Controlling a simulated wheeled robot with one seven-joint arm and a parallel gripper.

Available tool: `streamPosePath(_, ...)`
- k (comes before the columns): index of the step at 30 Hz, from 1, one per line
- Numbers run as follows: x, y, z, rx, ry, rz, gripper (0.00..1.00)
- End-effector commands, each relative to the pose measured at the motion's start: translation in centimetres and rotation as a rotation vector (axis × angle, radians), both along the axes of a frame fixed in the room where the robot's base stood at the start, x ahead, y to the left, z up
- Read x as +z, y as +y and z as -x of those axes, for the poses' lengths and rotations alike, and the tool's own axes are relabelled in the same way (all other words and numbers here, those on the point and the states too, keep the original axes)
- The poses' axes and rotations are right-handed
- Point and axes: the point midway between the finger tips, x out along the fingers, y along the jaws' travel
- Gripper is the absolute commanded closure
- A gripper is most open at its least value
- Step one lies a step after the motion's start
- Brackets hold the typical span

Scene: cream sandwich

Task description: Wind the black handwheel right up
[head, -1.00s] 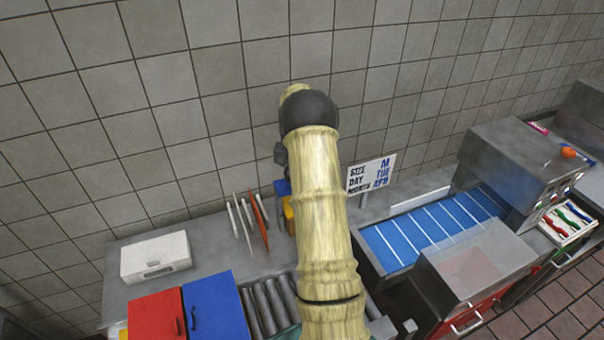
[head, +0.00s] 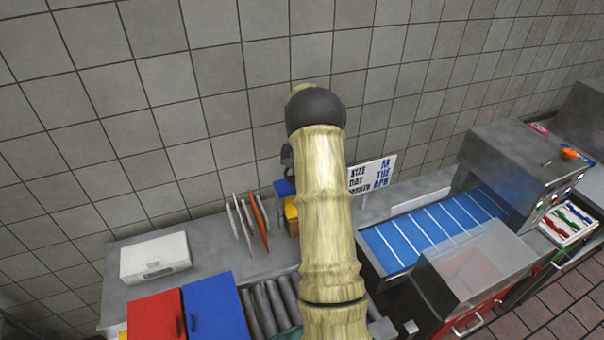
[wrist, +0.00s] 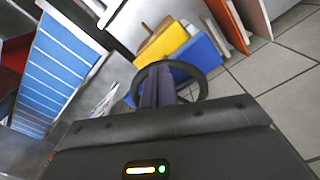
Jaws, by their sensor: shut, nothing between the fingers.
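The black handwheel (wrist: 205,88) shows in the wrist view as a dark ring, just beyond my wrist housing. My gripper (wrist: 160,72) is shut and empty. Its dark fingers lie across the ring's opening; I cannot tell whether they reach inside the rim or touch it. Behind the ring are a blue block (wrist: 203,58) and a yellow block (wrist: 162,42). In the head view my arm hides the wheel and the fingers; only a small dark part shows left of the arm, and I cannot tell what it is.
Upright boards, white and orange (head: 259,222), stand left of the blocks. A sign (head: 371,174) and a blue striped belt (head: 430,230) are to the right. A white box (head: 155,258), red and blue lids (head: 215,308) and rollers (head: 268,305) lie left. The tiled wall is behind.

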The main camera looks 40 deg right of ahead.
Motion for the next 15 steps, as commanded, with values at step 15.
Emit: streamPosePath(15,0.0,-1.9,1.1,-0.001,0.000,0.000,1.00)
